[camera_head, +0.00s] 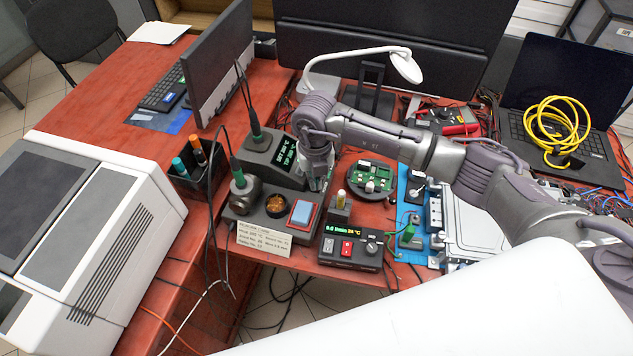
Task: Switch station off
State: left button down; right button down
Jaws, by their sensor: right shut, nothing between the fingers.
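The soldering station (257,148) is a dark box with a lit green text display, standing on the red-brown table near the middle of the head view. My right gripper (318,185) points down at the station's right front side, with its fingers closed and empty. The gripper and wrist cover part of the station's right side, so any switch there is hidden. I cannot tell whether the fingers touch the station. A small control box (340,258) with a lit display, buttons and a knob stands in front. My left gripper is out of the picture.
A soldering iron in its holder (243,194), a blue sponge (302,212) and a paper label card (262,238) are close by. A round holder with a green circuit board (371,178) lies to the right. A monitor (218,65) stands behind left. Cables hang over the front edge.

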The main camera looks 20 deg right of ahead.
jog(key=shift+f, duration=0.25)
jog(key=shift+s+r, duration=0.1)
jog(key=shift+r, duration=0.05)
jog(key=shift+r+p, duration=0.45)
jog(key=shift+r, duration=0.1)
jog(key=shift+r+p, duration=1.9)
jog(key=shift+r, duration=1)
jog(key=shift+f, duration=0.1)
